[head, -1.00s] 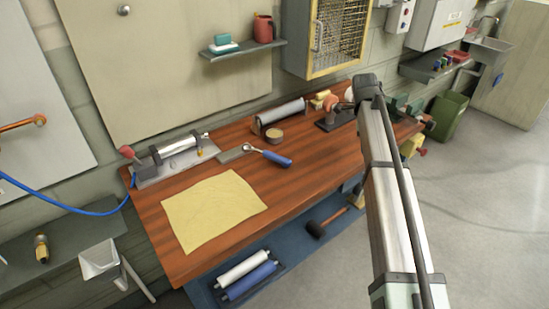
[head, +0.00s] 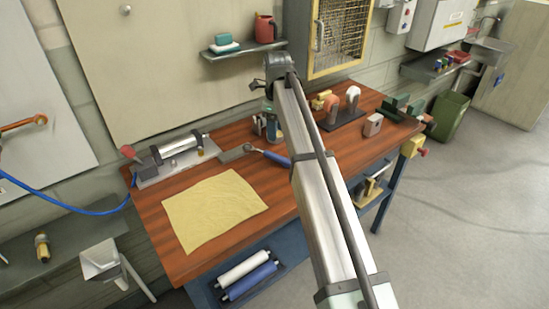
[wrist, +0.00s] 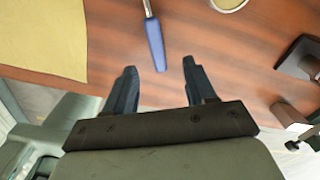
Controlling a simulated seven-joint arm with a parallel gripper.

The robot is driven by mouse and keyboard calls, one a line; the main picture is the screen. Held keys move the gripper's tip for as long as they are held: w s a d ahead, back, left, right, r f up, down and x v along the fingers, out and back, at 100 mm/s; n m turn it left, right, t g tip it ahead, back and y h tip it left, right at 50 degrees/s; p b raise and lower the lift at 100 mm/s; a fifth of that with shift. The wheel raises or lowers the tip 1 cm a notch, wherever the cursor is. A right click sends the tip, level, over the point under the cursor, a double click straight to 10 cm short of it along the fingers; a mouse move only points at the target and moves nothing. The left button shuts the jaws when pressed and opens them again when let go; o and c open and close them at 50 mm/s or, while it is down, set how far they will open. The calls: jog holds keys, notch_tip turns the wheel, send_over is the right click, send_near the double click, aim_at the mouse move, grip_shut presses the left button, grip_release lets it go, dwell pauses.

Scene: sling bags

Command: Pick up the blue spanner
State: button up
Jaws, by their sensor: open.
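The blue spanner lies on the wooden bench; its blue handle (head: 276,158) shows just left of my arm in the head view, with its metal head toward the left. In the wrist view the blue handle (wrist: 155,42) points down the picture, and its end appears between and just beyond the fingertips. My gripper (wrist: 161,73) is open and empty, with one dark finger on each side of the handle's line. Its height above the bench is hard to tell. The spanner's jaw end is outside the wrist view.
A yellow cloth (head: 215,210) lies left of the spanner on the bench (head: 165,255). A clamp-like fixture (head: 180,158) stands at the back left. A dark stand (head: 345,116) and a small metal block (head: 373,125) are right of my arm. A round rim (wrist: 228,4) shows in the wrist view.

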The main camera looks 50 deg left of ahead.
send_over(275, 154)
jog(key=f, duration=0.5)
jog(key=shift+w+f, duration=0.3)
jog(key=shift+s+f, duration=0.2)
jog(key=shift+f, duration=1.1)
jog(key=shift+s+f, duration=0.2)
jog(key=shift+f, duration=1.05)
grip_shut()
